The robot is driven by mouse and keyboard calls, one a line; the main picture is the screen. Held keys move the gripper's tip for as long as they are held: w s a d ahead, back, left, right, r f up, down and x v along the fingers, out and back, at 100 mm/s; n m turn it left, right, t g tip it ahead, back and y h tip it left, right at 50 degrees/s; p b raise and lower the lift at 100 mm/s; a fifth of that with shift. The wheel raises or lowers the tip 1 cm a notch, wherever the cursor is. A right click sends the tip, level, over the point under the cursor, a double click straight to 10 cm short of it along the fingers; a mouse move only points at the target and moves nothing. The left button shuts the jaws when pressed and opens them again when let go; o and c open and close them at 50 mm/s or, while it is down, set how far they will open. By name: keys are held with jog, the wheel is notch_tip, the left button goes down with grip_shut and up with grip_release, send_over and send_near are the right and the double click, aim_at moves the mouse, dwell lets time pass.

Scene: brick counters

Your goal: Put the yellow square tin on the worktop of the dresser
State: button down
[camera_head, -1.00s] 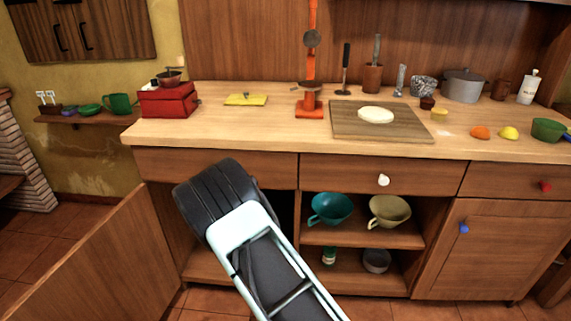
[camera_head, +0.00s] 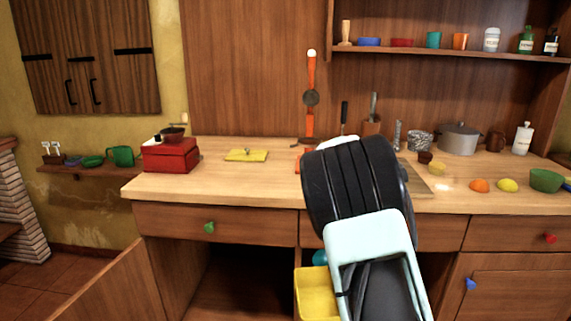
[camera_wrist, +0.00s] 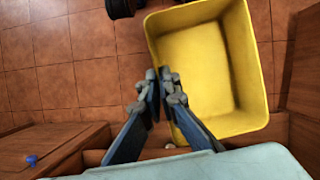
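The yellow square tin (camera_head: 318,292) is an open, deep box. In the head view it shows at the bottom, in front of the dresser and below its worktop (camera_head: 235,182), partly hidden by my arm. In the wrist view the tin (camera_wrist: 206,66) opens toward the camera, with its empty inside visible and the floor beyond. My gripper (camera_wrist: 160,92) has its fingers on either side of the tin's left wall, closed on the rim. The gripper's fingertips are hidden in the head view.
A red box grinder (camera_head: 170,155), a yellow board (camera_head: 246,155) and an orange stand occupy the worktop's left half. A pot (camera_head: 459,138), fruit and bowls stand at right. Bare wood lies along the front left. A cabinet door (camera_head: 105,290) stands open at lower left.

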notch_tip(320, 180, up, 22)
jog(key=s+p, duration=0.2)
jog(key=p, duration=2.8)
jog(key=shift+s+f+m, duration=0.25)
jog(key=shift+s+m, duration=0.15)
